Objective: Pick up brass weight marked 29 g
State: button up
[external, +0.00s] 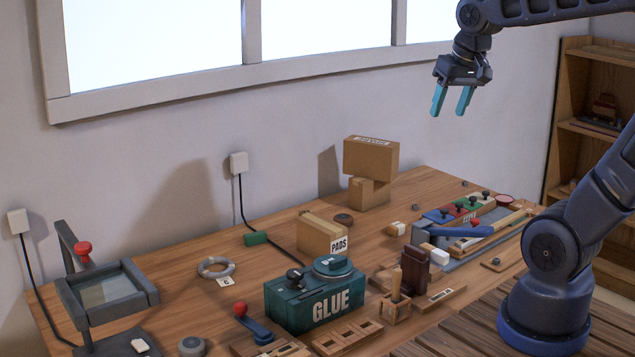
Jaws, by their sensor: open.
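My gripper (450,108) hangs high above the back of the workbench (190,277), in front of the wall below the window. Its two teal fingers point down, apart, with nothing between them. I cannot make out a brass weight marked 29 g; any such marking is too small to read here. A dark brown round piece (344,219) lies flat near the back middle of the bench. A grey round piece (191,346) lies at the front left. I cannot tell whether either is a weight.
A teal GLUE box (315,305) stands at front centre, with a PADS carton (322,236) behind it. Stacked cartons (371,160) stand at the back. A blue-handled tool (460,232) lies right. A grey frame press (110,290) stands left.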

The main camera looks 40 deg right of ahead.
jog(key=w+f+m+g+h, duration=0.1)
jog(key=w+f+m, duration=0.15)
jog(key=w, duration=0.75)
jog(key=w+f+m+g, duration=0.15)
jog(key=w+m, duration=0.25)
jog(key=w, duration=0.5)
jog(key=w+f+m+g+h, duration=0.1)
jog(key=w+f+m, duration=0.2)
jog(key=w, duration=0.7)
jog(key=w+a+f+m+h, duration=0.1)
jog(key=w+a+f+m, duration=0.1)
jog(key=w+f, duration=0.45)
jog(key=w+a+f+m+h, duration=0.1)
jog(key=w+a+f+m, duration=0.15)
jog(key=w+f, duration=0.35)
jog(key=m+g+h, duration=0.2)
jog(key=m, duration=0.2)
send_near(305, 212)
jog(key=x, duration=0.3)
jog(key=shift+s+a+f+t, duration=0.1)
jog(key=shift+s+f+t, duration=0.15)
jog(key=shift+s+f, duration=0.05)
jog(key=shift+d+x, duration=0.25)
jog(key=shift+x, duration=2.35)
jog(key=shift+w+r, duration=0.15)
jog(key=shift+r, duration=0.05)
jog(key=c, duration=1.1)
